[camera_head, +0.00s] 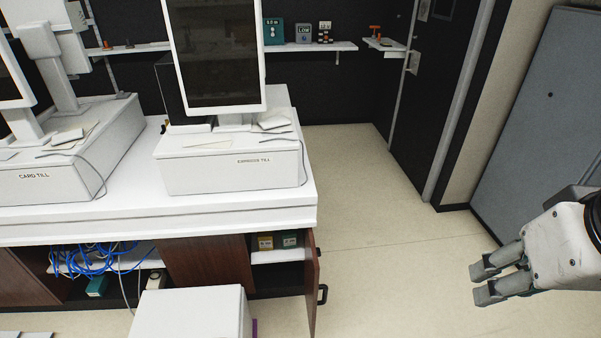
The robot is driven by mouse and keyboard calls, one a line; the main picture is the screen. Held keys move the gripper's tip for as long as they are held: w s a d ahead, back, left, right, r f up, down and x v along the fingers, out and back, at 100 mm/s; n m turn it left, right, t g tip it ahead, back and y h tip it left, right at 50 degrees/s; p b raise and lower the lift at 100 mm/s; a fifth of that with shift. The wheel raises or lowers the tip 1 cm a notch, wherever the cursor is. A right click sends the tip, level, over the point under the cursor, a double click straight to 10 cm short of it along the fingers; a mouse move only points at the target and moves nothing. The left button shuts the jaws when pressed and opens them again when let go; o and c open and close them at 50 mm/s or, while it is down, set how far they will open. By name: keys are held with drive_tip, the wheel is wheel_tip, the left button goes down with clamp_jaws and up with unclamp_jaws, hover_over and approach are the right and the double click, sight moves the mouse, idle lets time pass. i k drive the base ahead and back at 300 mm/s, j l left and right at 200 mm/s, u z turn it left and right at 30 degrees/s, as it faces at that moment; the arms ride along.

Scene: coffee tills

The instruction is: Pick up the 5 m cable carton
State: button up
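A teal carton (273,31) with a white label stands on the back wall shelf. Its label appears to read a length in metres, but the digit is too small to be sure of. My gripper (483,283) is at the right, over the floor, far from all of these cartons. No object shows in it. Its fingers lie close together in this view, so their opening is unclear.
The counter (190,211) carries tills and screens. A cabinet door (314,285) stands open. A white box (190,315) stands in front. A grey box (304,34) shares the wall shelf. Floor right of the counter is clear.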

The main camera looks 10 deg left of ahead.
sight(265, 239)
drive_tip(key=i+l+u, duration=0.1)
drive_tip(key=l+u, duration=1)
drive_tip(key=u, duration=0.2)
drive_tip(key=l+u, duration=0.15)
drive_tip(key=l, duration=0.7)
drive_tip(key=k+l+u, duration=0.15)
drive_tip(key=l, duration=0.65)
drive_tip(key=i+l+u, duration=0.1)
drive_tip(key=l, duration=0.2)
drive_tip(key=i+l+u, duration=0.25)
drive_tip(key=i+l, duration=0.15)
drive_tip(key=l, duration=0.2)
drive_tip(key=i+j+z, duration=0.1)
drive_tip(key=j+z, duration=0.4)
drive_tip(key=j, duration=0.7)
drive_tip(key=k+j+z, duration=0.1)
drive_tip(key=j+z, duration=0.4)
drive_tip(key=j, duration=0.7)
drive_tip(key=l+u, duration=0.35)
drive_tip(key=l, duration=0.6)
drive_tip(key=l+u, duration=0.4)
drive_tip(key=l, duration=0.55)
